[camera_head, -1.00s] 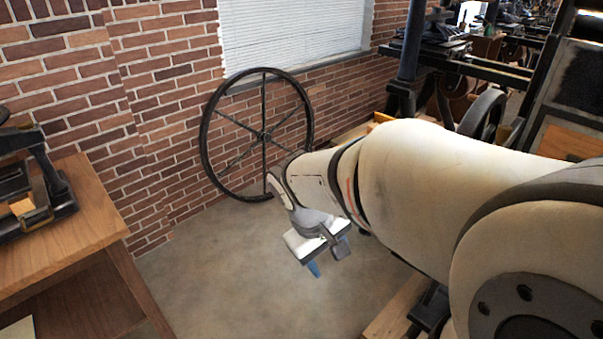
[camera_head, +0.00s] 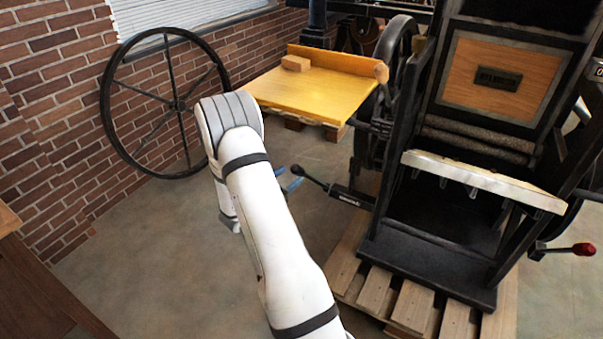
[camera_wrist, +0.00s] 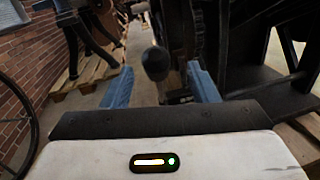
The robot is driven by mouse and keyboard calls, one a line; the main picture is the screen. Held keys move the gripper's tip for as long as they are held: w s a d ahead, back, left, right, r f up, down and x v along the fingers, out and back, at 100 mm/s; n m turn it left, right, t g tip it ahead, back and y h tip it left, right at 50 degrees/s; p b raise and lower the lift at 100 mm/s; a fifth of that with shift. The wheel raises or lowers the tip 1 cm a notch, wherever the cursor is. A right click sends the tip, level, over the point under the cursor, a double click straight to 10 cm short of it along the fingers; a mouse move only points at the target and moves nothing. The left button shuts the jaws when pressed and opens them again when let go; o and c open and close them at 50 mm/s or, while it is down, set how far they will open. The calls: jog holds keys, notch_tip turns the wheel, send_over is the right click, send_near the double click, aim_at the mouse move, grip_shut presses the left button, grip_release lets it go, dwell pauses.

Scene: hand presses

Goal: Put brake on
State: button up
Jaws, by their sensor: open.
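A black lever with a round black knob (camera_head: 297,170) sticks out to the left from the lower left side of the black press (camera_head: 430,225). I cannot tell from a label whether it is the brake. My gripper (camera_head: 289,178) is open, its blue fingers just left of and close to the knob; my arm hides the rest of it. In the wrist view the knob (camera_wrist: 155,62) appears between the two fingers of my gripper (camera_wrist: 160,70), seemingly a little beyond or at the tips. I cannot see any contact.
The press stands on a wooden pallet (camera_head: 410,305). A yellow wooden table board (camera_head: 315,92) with a small block is above and behind the lever. Another lever with a red knob (camera_head: 583,249) is at the far right. A large wheel (camera_head: 178,105) leans on the brick wall.

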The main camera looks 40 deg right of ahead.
jog(key=shift+n+t, duration=0.3)
jog(key=x, duration=0.5)
jog(key=f+x, duration=0.1)
jog(key=x, duration=0.2)
jog(key=shift+w+a+b, duration=0.1)
jog(key=shift+w+b, duration=0.2)
grip_shut()
